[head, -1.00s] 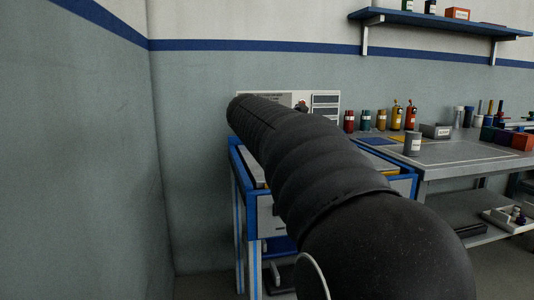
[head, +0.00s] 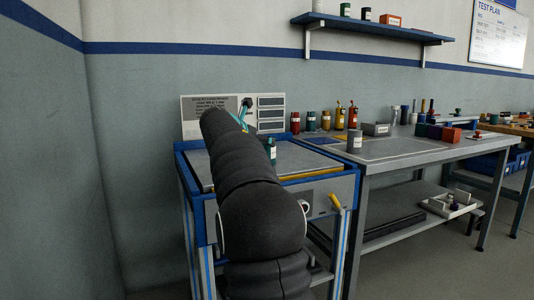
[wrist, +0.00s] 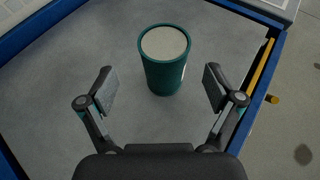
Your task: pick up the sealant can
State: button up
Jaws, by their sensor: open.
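A dark green can (wrist: 163,72) with a pale grey top stands upright on the grey top of the blue-edged cart (wrist: 75,62). I take it for the sealant can; I cannot read its label. In the head view, the can (head: 271,150) shows beside my arm, partly hidden. My gripper (wrist: 160,89) is open in the wrist view, with one finger on each side of the can's lower part in the picture. No contact shows. In the head view my gripper is mostly hidden behind my arm.
A panel (head: 215,112) stands behind the cart. To the right, a workbench (head: 400,150) carries a grey can (head: 354,141), several coloured cans and bottles, and a grey box (head: 377,129). A blue shelf (head: 375,27) hangs above. The cart top around the can is clear.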

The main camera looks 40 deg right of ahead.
jog(key=shift+s+x, duration=0.2)
jog(key=shift+x, duration=2.55)
jog(key=shift+d+r, duration=0.15)
jog(key=shift+r, duration=0.15)
jog(key=c, duration=1.6)
